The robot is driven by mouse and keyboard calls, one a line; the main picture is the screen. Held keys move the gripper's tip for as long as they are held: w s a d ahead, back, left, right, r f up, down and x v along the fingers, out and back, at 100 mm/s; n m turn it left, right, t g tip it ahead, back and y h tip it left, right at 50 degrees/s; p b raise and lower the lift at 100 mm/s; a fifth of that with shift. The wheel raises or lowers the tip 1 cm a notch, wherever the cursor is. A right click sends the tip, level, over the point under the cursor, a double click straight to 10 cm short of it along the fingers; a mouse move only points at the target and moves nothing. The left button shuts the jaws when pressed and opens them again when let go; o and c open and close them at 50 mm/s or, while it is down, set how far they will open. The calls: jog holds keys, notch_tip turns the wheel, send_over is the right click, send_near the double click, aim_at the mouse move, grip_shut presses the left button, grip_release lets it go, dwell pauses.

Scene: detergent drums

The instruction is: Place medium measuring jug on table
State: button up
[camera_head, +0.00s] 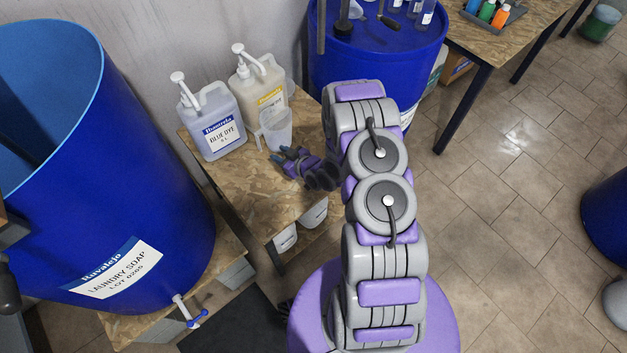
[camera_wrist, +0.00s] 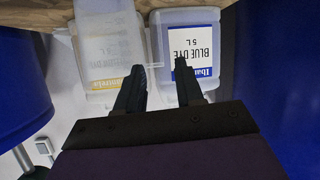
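A translucent measuring jug (camera_head: 277,131) stands upright on the wooden table (camera_head: 240,178) in the head view, in front of the two pump bottles, with its handle to the left. My gripper (camera_head: 284,156) is low over the table, just in front of the jug. I cannot tell whether it touches the jug. In the wrist view, which is upside down, my gripper's two dark fingers (camera_wrist: 160,72) are apart, with no clear object held between them. The jug's outline is faint there against the pale bottle.
A blue dye bottle (camera_head: 212,122) and a yellow-labelled pump bottle (camera_head: 258,85) stand behind the jug. A large laundry soap drum (camera_head: 110,190) is at left, and another blue drum (camera_head: 375,50) is behind my arm. Bare tabletop shows at the table's front.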

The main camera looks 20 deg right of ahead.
jog(key=d+r+g+h, duration=0.4)
jog(key=d+r, duration=0.2)
jog(key=r, duration=0.4)
jog(key=s+d+r+m+g+h, duration=0.2)
jog(key=s+r+g+h, duration=0.1)
jog(key=s+r, duration=0.65)
jog(key=s+a+r+m+g, duration=0.1)
jog(key=s+r, duration=0.4)
jog(key=s, duration=0.6)
jog(key=s+a+r+m+g+y, duration=0.1)
jog(key=s+a+r+g, duration=0.2)
jog(key=s, duration=0.8)
jog(key=s+a+r+m+g, duration=0.1)
jog(key=s+a+r+g, duration=0.2)
jog(key=s+r, duration=0.6)
jog(key=s+a, duration=0.1)
jog(key=s, duration=0.1)
jog(key=shift+s+a+r+m+y, duration=0.15)
jog(key=shift+s+a+m+y, duration=0.15)
jog(key=shift+a+m, duration=0.1)
